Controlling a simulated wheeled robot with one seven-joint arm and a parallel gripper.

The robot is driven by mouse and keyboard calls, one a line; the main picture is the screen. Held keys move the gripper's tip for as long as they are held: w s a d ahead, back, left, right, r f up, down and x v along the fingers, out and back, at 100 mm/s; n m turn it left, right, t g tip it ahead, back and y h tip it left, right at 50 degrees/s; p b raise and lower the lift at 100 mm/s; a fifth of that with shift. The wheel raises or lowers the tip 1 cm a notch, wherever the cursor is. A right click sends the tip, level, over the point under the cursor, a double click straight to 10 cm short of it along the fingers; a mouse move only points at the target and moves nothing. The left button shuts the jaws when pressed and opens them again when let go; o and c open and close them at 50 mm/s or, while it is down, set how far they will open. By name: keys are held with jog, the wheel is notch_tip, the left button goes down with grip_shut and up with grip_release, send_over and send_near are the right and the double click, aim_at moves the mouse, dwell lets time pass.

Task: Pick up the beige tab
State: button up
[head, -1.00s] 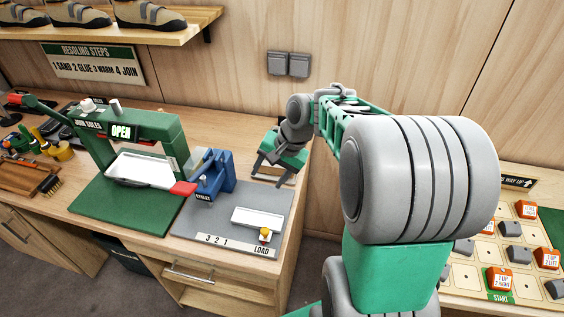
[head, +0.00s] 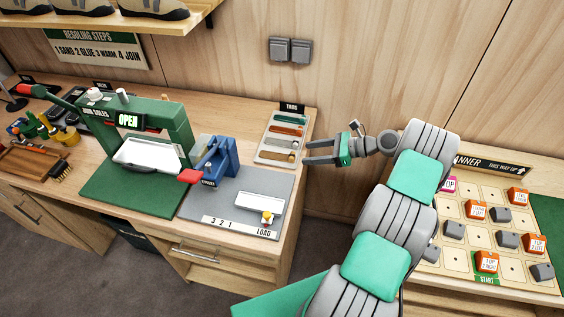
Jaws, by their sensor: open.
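My gripper (head: 307,152) is open and empty. Its two fingers point left, just right of the tray and apart from the tabs. The fingers' height above the table is hard to tell.
A blue eyelet press (head: 214,165) stands left of the tray on a grey mat (head: 205,205) with a white tray (head: 259,203). A green sole press (head: 178,130) is further left. A board with orange and grey blocks (head: 480,235) lies right, across a gap.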

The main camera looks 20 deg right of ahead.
aim_at(294, 155)
jog(key=shift+w+a+f+b, duration=0.3)
jog(key=shift+a+f+b, duration=0.2)
jog(key=shift+b, duration=0.55)
jog(key=a, duration=0.1)
jog(key=w+a+b, duration=0.1)
jog(key=a, duration=0.1)
jog(key=shift+w+a+f+b, duration=0.25)
jog(key=shift+w+f+b, duration=0.05)
jog(key=shift+w+b, duration=0.1)
jog(key=shift+w+a+f, duration=0.1)
jog(key=shift+f, duration=0.05)
grip_shut()
